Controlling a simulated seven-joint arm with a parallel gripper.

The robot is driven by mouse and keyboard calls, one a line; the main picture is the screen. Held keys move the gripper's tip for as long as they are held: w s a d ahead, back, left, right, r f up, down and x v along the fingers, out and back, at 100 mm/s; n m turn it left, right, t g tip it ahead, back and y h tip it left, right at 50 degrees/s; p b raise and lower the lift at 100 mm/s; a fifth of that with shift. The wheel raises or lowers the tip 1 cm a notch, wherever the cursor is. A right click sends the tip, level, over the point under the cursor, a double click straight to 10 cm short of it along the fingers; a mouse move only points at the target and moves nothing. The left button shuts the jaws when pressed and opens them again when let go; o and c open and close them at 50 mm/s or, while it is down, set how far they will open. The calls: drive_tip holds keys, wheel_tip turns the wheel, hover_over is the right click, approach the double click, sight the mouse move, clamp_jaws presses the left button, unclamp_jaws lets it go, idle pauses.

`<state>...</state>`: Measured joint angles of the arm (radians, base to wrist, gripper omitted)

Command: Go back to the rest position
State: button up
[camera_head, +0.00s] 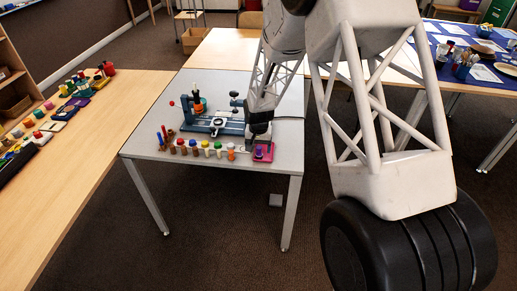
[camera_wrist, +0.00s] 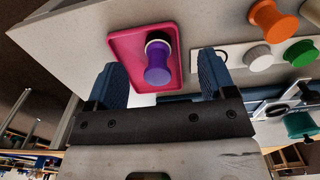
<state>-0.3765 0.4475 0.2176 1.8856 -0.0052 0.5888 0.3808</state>
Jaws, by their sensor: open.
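My gripper (camera_wrist: 161,82) is open in the wrist view, with its two blue fingers apart. A purple spool-shaped peg (camera_wrist: 159,62) stands on a pink tray (camera_wrist: 122,45) just beyond and between the fingertips. I see no finger touching the peg. In the head view my arm comes down from the top right to the front right part of the grey table (camera_head: 228,174).
A row of coloured pegs (camera_head: 205,149) stands left of the tray. A blue-grey fixture (camera_head: 215,124) stands behind them. A wooden bench (camera_head: 105,130) with several small coloured items runs along the left. A blue-covered table (camera_head: 460,75) is at the far right.

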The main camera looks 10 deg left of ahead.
drive_tip(key=shift+r, duration=3)
drive_tip(key=shift+d+r, duration=0.2)
drive_tip(key=shift+r, duration=0.05)
drive_tip(key=s+d+r+t, duration=0.1)
drive_tip(key=s+d+r, duration=0.8)
drive_tip(key=r, duration=0.2)
drive_tip(key=s+d+r, duration=0.9)
drive_tip(key=d+r, duration=0.1)
drive_tip(key=r, duration=0.2)
drive_tip(key=s+d+r, duration=0.1)
drive_tip(key=s+d, duration=0.2)
drive_tip(key=s, duration=0.5)
drive_tip(key=s+d+r+t, duration=0.1)
drive_tip(key=s+d+r, duration=0.1)
drive_tip(key=s, duration=0.6)
drive_tip(key=s+d+r, duration=0.1)
drive_tip(key=s+d, duration=0.3)
drive_tip(key=s, duration=0.5)
drive_tip(key=shift+d+r+t, duration=0.3)
drive_tip(key=shift+d+r, duration=0.05)
drive_tip(key=shift+r, duration=0.05)
